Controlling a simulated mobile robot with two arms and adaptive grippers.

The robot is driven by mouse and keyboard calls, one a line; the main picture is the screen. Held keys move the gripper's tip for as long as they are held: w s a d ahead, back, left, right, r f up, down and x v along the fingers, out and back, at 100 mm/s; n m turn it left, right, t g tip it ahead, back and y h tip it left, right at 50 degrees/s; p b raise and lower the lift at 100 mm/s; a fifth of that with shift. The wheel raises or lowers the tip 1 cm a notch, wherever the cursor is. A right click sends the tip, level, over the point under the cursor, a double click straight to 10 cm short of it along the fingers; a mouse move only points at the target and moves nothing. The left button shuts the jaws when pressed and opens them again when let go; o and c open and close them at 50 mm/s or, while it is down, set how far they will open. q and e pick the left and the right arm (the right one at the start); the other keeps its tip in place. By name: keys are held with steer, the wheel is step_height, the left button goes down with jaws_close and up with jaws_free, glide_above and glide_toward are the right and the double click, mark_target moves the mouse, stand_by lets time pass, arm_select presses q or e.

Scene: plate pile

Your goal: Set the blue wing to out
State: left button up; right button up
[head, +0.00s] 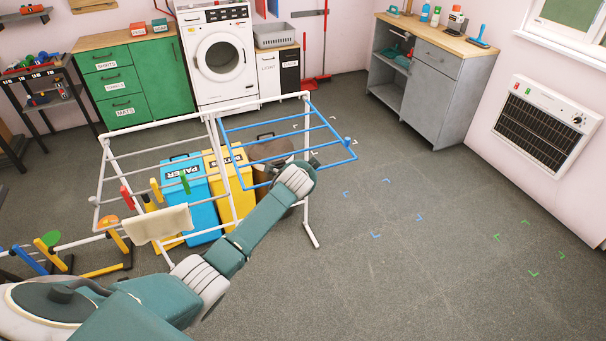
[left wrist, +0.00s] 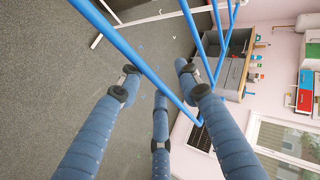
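The blue wing (head: 338,162) is a barred blue frame on the right side of the white drying rack (head: 268,101). It stands out to the right, roughly level, above the bins. My left gripper (head: 312,163) is at the wing's near bar, toward its right end. In the left wrist view, the open fingers (left wrist: 158,88) are spread, with a blue bar (left wrist: 135,57) passing across between them. They do not close on it. Whether a finger touches the bar is hard to tell. My right gripper is not in view.
A blue bin (head: 188,205), a yellow bin (head: 238,200) and a brown bin (head: 268,148) stand under the rack. A beige cloth (head: 158,224) hangs at its front left. Floor right of the rack is clear, with blue marks (head: 385,181) and green marks (head: 533,272).

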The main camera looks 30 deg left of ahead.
arm_select(q)
steer(key=shift+w+d+r, duration=0.1)
steer(key=shift+w+r, duration=0.1)
steer(key=shift+r, duration=0.05)
steer(key=shift+d, duration=0.1)
steer(key=v, duration=1.2)
steer(key=shift+s+f, duration=0.2)
steer(key=shift+f, duration=0.1)
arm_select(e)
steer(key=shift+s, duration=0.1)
